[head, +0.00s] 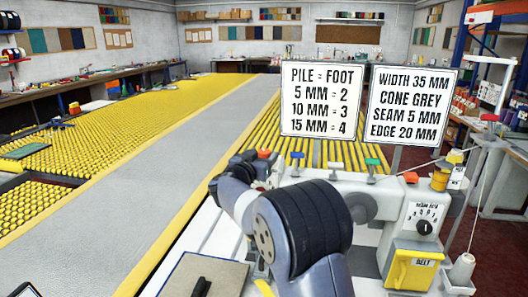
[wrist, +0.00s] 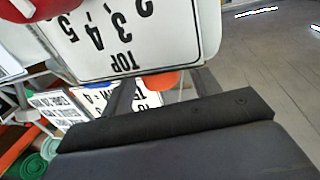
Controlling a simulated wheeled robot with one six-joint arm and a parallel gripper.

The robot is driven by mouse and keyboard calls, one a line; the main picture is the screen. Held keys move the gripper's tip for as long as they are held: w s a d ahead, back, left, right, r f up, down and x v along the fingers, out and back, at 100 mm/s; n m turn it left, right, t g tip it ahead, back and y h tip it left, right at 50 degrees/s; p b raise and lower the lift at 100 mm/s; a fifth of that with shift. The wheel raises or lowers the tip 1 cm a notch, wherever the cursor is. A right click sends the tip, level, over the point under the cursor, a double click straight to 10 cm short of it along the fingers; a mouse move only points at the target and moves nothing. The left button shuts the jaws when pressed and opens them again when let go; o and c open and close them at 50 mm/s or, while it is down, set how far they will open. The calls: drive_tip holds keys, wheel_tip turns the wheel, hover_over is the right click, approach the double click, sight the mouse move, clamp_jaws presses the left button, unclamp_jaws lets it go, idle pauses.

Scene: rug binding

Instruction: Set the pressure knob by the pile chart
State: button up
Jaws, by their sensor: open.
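The pile chart (head: 320,98) stands upright on a post behind the machine in the head view. It reads 5 MM = 2, 10 MM = 3, 15 MM = 4, under PILE = FOOT. The binding machine (head: 405,205) carries several coloured-topped knobs and a black dial knob (head: 425,228) by a numbered scale marked SEAM. Which one is the pressure knob I cannot read. In the wrist view my gripper (wrist: 160,90) is open, with an orange top (wrist: 163,81) showing between its fingers. A scale plate (wrist: 130,35) marked TOP, with 2 to 5, appears upside down beside a red round part (wrist: 25,8).
A second sign (head: 407,104) reads WIDTH 35 MM, CONE GREY, SEAM 5 MM, EDGE 20 MM. A yellow BELT part (head: 412,268) and a thread cone (head: 461,270) stand at right. A grey strip (head: 130,200) runs along the yellow roller table. My arm hides part of the machine.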

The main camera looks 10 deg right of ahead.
drive_tip(key=shift+x, duration=1)
drive_tip(key=c, duration=1)
